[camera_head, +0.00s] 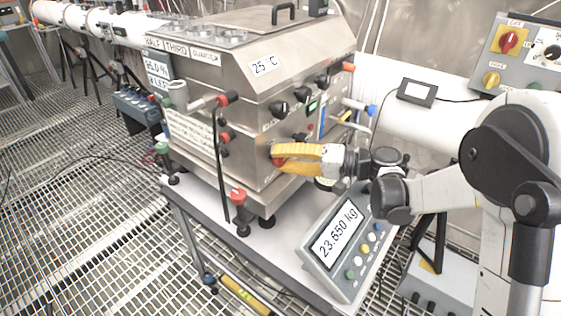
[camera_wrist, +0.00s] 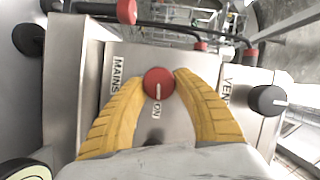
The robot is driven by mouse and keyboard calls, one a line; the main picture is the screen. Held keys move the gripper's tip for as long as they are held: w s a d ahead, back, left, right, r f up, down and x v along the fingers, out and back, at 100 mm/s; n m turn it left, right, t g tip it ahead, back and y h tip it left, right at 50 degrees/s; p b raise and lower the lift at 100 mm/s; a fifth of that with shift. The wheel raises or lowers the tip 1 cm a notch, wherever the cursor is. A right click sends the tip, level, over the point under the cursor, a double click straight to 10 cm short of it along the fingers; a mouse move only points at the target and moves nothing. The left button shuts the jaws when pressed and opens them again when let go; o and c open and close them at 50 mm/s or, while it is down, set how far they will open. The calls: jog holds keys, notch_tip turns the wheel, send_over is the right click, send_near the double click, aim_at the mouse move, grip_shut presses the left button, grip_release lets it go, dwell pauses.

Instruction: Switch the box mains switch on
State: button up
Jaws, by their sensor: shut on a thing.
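The box mains switch (camera_wrist: 159,85) is a round red knob on the steel box (camera_head: 262,97). In the wrist view it lies beside a "MAINS" label and an "ON" mark, and the white line on its face points down towards "ON". My gripper (camera_wrist: 160,84) has its two yellow fingers on either side of the red knob, shut on it. In the head view my gripper (camera_head: 277,156) reaches from the right to the low front of the box, and its fingers hide most of the knob.
A black knob (camera_wrist: 267,100) stands right of the switch near a "VENT" label. A scale display (camera_head: 338,240) reading 23.650 kg stands on the table below my arm. A control panel (camera_head: 522,52) hangs at upper right.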

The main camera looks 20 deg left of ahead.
jog(key=shift+m, duration=0.5)
jog(key=shift+y+b, duration=0.3)
jog(key=o, duration=1.2)
jog(key=d, duration=1.2)
jog(key=shift+r, duration=0.4)
